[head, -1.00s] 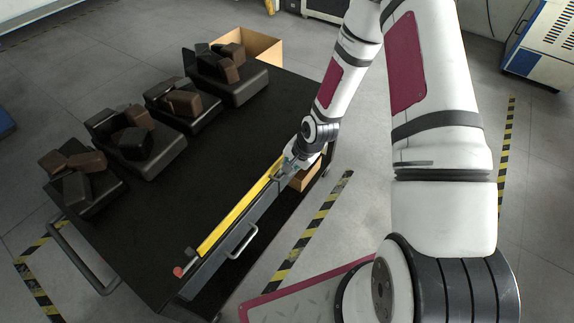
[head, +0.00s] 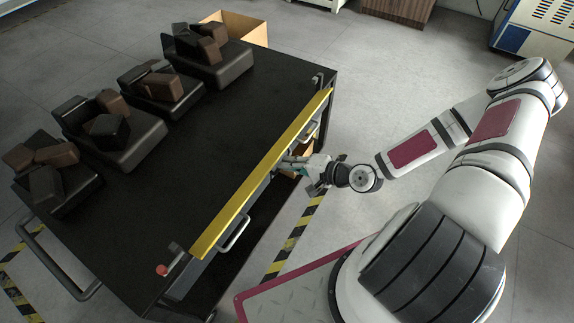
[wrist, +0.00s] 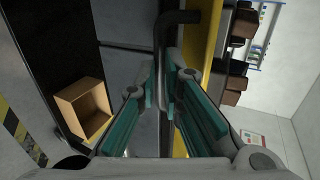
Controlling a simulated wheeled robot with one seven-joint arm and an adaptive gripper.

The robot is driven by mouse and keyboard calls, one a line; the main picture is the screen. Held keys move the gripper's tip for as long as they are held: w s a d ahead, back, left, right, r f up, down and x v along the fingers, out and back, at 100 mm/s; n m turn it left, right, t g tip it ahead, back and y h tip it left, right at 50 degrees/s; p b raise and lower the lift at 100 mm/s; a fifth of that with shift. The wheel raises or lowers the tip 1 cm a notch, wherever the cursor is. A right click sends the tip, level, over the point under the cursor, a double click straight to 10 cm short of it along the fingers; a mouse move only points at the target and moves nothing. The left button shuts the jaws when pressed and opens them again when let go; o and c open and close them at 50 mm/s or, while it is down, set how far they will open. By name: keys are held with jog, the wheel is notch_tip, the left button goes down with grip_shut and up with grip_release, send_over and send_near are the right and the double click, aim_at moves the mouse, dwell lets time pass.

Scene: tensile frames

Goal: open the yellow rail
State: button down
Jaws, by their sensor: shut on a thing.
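The yellow rail (head: 262,172) runs along the right edge of the black cart top. It covers much of the grey side below it. In the wrist view, the rail (wrist: 208,45) stands upright just right of a dark bent handle bar (wrist: 178,17). My gripper (wrist: 165,95) is shut on this bar, with teal pads on both sides. In the head view my gripper (head: 290,165) reaches in from the right, near the middle of the rail. Its fingertips and the bar are partly hidden there.
Several black trays with dark and brown blocks stand along the left of the cart top (head: 185,165). A red knob (head: 162,270) is near the rail's near end. A silver handle (head: 236,234) sits on the side. A cardboard box (wrist: 85,108) is below.

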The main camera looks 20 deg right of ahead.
jog(key=f+t+y+b, duration=0.1)
jog(key=b, duration=0.4)
jog(key=f+t+y+b, duration=0.1)
jog(key=f+t+b, duration=0.1)
jog(key=b, duration=0.4)
jog(key=shift+w+a+t+y, duration=0.1)
jog(key=shift+w+t+y, duration=0.1)
jog(key=shift+t+y, duration=0.15)
jog(key=shift+b, duration=0.5)
jog(key=c, duration=1.7)
grip_release()
